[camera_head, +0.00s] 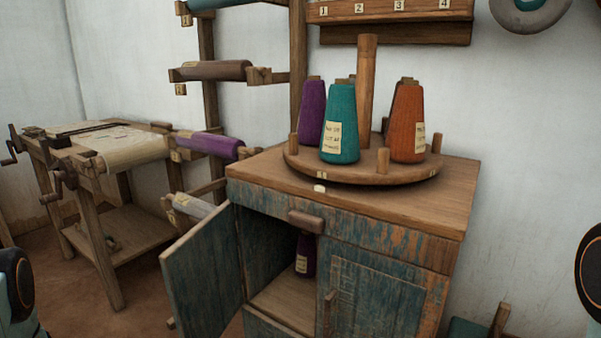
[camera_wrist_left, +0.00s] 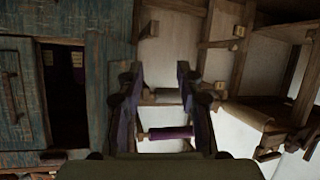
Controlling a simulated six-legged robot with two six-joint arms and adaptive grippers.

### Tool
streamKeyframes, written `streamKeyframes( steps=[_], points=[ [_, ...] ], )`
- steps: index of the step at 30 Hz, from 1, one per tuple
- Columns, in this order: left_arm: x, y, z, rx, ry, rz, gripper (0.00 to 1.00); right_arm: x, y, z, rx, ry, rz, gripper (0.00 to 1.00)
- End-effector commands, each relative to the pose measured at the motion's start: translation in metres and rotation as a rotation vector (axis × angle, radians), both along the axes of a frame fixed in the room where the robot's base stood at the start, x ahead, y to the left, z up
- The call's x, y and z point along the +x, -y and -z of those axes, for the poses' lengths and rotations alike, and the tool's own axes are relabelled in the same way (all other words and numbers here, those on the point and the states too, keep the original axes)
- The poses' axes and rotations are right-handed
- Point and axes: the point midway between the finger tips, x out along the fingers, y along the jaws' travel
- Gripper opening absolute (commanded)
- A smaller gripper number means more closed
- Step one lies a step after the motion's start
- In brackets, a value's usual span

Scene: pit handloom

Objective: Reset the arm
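My left gripper (camera_wrist_left: 157,76) shows in the left wrist view with its two fingers spread wide apart. Nothing is held between them; the purple cloth roll (camera_wrist_left: 170,133) seen through the gap is on the rack behind. In the head view only bits of my arms show at the lower left and right edges, and neither gripper is seen there. My right gripper is out of view.
A worn blue cabinet (camera_head: 346,222) stands at the centre, its left door (camera_head: 203,263) swung open, with a dark purple cone (camera_head: 305,255) inside. A round carousel (camera_head: 362,175) on top carries purple, teal and orange cones. A roll rack and wooden loom (camera_head: 107,150) stand left.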

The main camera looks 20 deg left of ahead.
Motion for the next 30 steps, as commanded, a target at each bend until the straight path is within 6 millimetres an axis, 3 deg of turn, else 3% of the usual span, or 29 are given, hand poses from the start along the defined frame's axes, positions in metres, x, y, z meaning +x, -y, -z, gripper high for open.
streamKeyframes(
  steps=[1,5,9,14,19,21,23,30],
  points=[
    [-0.007,0.027,0.010,-0.029,-0.085,-0.028,0.36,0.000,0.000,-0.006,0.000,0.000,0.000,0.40],
    [-0.043,0.089,0.035,-0.079,-0.329,-0.096,0.36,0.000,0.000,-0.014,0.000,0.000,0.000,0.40],
    [-0.104,0.156,0.042,-0.105,-0.608,-0.124,0.36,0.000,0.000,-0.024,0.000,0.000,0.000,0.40],
    [-0.187,0.215,0.019,-0.086,-0.904,-0.119,0.36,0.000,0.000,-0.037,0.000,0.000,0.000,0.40],
    [-0.269,0.248,-0.034,-0.001,-1.149,-0.099,0.36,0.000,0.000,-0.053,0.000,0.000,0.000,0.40],
    [-0.285,0.252,-0.054,0.040,-1.188,-0.082,0.36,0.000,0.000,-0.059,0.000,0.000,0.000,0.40],
    [-0.288,0.256,-0.065,0.069,-1.191,-0.052,0.36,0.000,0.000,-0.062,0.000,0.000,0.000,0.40],
    [-0.271,0.259,-0.076,0.106,-1.153,-0.008,0.36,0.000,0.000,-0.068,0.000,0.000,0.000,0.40]
  ],
)
